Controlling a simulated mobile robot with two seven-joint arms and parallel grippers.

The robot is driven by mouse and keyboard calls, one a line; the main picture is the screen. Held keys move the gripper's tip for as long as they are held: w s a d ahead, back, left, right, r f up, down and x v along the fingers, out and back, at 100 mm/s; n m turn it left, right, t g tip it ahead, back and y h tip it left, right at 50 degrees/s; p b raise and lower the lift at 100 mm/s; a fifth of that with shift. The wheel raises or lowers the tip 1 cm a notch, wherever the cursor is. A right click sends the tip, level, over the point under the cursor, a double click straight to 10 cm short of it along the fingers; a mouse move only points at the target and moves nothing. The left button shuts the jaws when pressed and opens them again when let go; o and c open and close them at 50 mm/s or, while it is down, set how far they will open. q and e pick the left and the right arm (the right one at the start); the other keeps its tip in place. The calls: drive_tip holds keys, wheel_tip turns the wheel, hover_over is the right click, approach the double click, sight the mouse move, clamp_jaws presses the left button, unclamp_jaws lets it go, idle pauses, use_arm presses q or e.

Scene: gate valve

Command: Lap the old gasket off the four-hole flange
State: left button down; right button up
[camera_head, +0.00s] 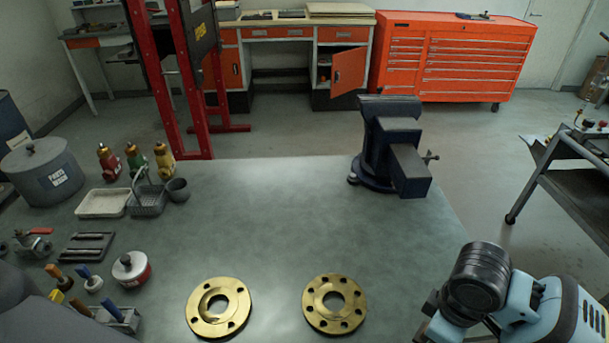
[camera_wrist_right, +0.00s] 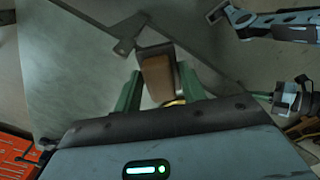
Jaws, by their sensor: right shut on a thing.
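A brass flange (camera_head: 232,317) with few, widely spaced bolt holes lies flat on the bench at the lower middle. Its bore looks partly dark; I cannot make out a gasket on it. To its right lies a second brass flange (camera_head: 354,301) with several closely spaced holes. In the right wrist view my right gripper (camera_wrist_right: 158,82) is shut on a tan block (camera_wrist_right: 157,75) with a grey edge, between green fingers. It is held at the bench's right side, apart from both flanges. In the head view its fingers are mostly hidden. My left gripper is not seen.
A blue vise (camera_head: 408,165) stands at the bench's far right corner. Bottles (camera_head: 135,158), a white tray (camera_head: 103,203), a wire basket (camera_head: 148,204), a red-and-white can (camera_head: 132,270) and a tool holder (camera_head: 118,319) crowd the left. The bench middle is clear.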

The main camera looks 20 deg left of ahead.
drive_tip(key=w+d+r+m, duration=0.2)
drive_tip(key=d+r+m, duration=0.5)
drive_tip(key=m, duration=0.6)
drive_tip(key=shift+w+r, duration=0.3)
drive_tip(key=shift+r, duration=0.2)
drive_tip(key=shift+w+d, duration=0.1)
drive_tip(key=shift+d, duration=0.05)
